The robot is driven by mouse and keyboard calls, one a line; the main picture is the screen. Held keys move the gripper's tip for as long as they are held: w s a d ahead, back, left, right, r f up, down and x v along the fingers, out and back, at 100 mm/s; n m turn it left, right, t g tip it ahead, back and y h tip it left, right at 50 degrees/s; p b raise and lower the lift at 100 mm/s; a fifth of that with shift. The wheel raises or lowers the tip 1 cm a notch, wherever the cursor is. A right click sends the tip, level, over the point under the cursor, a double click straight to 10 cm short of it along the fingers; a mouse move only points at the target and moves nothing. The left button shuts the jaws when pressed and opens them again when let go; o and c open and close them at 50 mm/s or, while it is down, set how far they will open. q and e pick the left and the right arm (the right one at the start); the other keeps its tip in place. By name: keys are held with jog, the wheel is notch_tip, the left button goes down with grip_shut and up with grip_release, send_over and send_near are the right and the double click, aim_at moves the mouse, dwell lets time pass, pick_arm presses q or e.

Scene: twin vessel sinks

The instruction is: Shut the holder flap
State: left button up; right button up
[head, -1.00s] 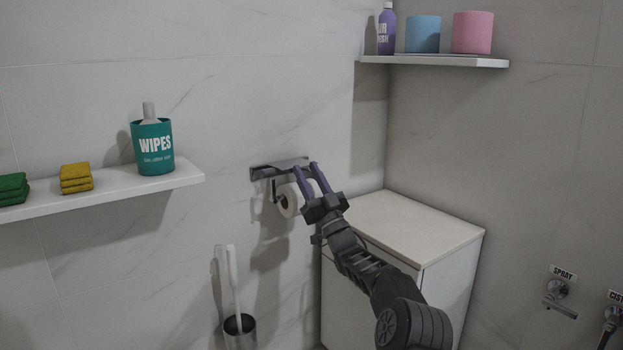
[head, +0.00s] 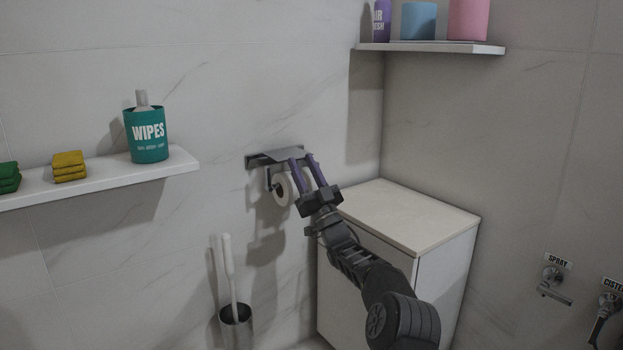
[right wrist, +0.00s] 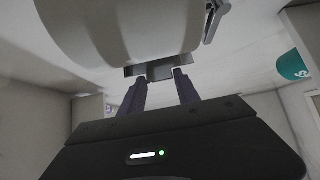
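The paper holder's grey flap (head: 282,155) sticks out from the wall above the white toilet roll (head: 282,190). It looks raised, with a gap above the roll. My right gripper (head: 302,160) is at the flap's right front part, its two purple fingers apart. In the right wrist view the gripper (right wrist: 160,82) has its fingertips spread, with a grey piece of the holder (right wrist: 150,72) just beyond them and the roll (right wrist: 140,30) filling the top. I cannot tell whether the fingers touch the flap. My left gripper is not in view.
A white cabinet (head: 405,215) stands right of the holder, under my right arm. A toilet brush in its pot (head: 236,318) is below. A shelf (head: 110,183) with a wipes tub (head: 147,135) is at left; another shelf (head: 430,48) is at upper right.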

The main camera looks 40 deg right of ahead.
jog(key=v, duration=0.7)
jog(key=shift+s, duration=0.15)
dwell(0.3)
